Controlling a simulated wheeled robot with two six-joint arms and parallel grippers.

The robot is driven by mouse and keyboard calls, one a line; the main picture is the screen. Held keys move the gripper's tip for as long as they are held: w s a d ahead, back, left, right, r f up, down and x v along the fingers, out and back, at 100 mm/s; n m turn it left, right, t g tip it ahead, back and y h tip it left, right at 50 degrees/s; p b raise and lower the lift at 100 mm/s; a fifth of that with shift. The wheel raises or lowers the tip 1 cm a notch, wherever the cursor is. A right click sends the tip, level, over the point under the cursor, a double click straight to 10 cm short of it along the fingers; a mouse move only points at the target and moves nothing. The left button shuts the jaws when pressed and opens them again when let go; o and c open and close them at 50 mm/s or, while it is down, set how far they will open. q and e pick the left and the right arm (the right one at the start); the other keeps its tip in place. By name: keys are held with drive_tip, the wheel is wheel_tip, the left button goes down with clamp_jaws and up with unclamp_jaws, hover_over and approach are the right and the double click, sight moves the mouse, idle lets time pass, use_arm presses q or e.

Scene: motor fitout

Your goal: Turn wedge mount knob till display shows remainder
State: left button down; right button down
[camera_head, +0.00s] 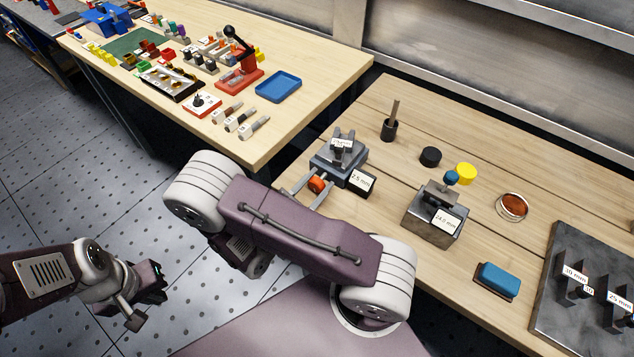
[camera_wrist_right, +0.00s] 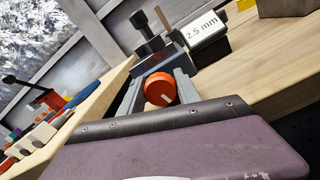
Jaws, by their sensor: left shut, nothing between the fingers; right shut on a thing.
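The wedge mount (camera_head: 341,160) is a grey block on the right-hand wooden table, with an orange knob (camera_head: 317,184) on its near side. Its display (camera_head: 361,181) reads 2.5 mm, also legible in the right wrist view (camera_wrist_right: 202,25). My right gripper (camera_head: 314,187) is shut on the orange knob, a finger on each side. In the right wrist view the knob (camera_wrist_right: 160,89) shows a pale mark near its lower edge. A label on top of the mount is too small to read. My left gripper (camera_head: 150,288) is shut and empty over the floor at lower left.
A second grey block (camera_head: 432,217) with a blue knob and a 24.0 mm label stands to the right. The left table holds many small parts.

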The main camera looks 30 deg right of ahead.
drive_tip(key=shift+m, duration=0.5)
drive_tip(key=c, duration=0.9)
unclamp_jaws()
drive_tip(key=shift+o, duration=0.2)
